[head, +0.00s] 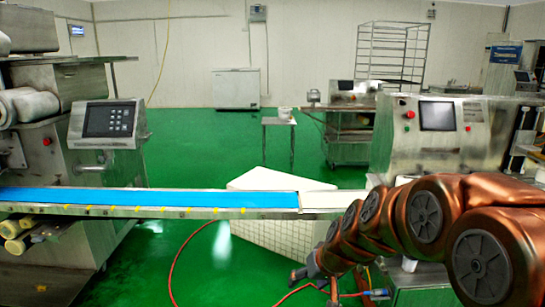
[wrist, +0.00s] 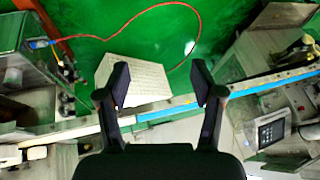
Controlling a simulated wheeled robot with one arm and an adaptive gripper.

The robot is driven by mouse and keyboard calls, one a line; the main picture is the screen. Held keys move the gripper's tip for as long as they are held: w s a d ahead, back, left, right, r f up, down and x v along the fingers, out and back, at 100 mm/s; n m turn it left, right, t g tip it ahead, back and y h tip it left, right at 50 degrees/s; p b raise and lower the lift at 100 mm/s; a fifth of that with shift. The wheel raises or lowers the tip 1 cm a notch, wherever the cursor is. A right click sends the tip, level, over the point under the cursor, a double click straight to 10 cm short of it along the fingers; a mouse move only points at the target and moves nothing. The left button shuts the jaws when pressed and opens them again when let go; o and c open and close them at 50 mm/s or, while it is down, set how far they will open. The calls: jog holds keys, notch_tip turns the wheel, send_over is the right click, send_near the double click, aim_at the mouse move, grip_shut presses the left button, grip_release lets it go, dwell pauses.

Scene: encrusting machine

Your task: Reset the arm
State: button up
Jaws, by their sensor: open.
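My copper-coloured arm reaches in from the right side of the head view. My gripper (head: 318,275) is low in that view, in front of the conveyor and the white block, and looks small and dark there. In the wrist view my gripper (wrist: 160,85) is open, with its two black fingers spread apart. Nothing is between the fingertips. Behind them show the green floor, the white block and the conveyor strip.
A conveyor with a blue belt (head: 150,197) spans the left and middle. A white block (head: 262,180) stands by it. Machines with control panels stand left (head: 107,122) and right (head: 437,117). A red hose (head: 175,265) lies on the green floor (head: 200,155). A small table (head: 279,121) stands behind.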

jog(key=s+d+r+g+h+p, duration=0.1)
jog(key=s+d+r+g+p, duration=0.2)
jog(key=s, duration=1.3)
jog(key=s+d+r+m+g+h+p, duration=0.1)
jog(key=s+d+r+p, duration=0.5)
jog(key=s, duration=1.1)
notch_tip(320, 180, up, 2)
jog(key=shift+s+d+r+g+h+p, duration=0.25)
jog(key=shift+g+h+p, duration=0.45)
jog(key=shift+g, duration=0.5)
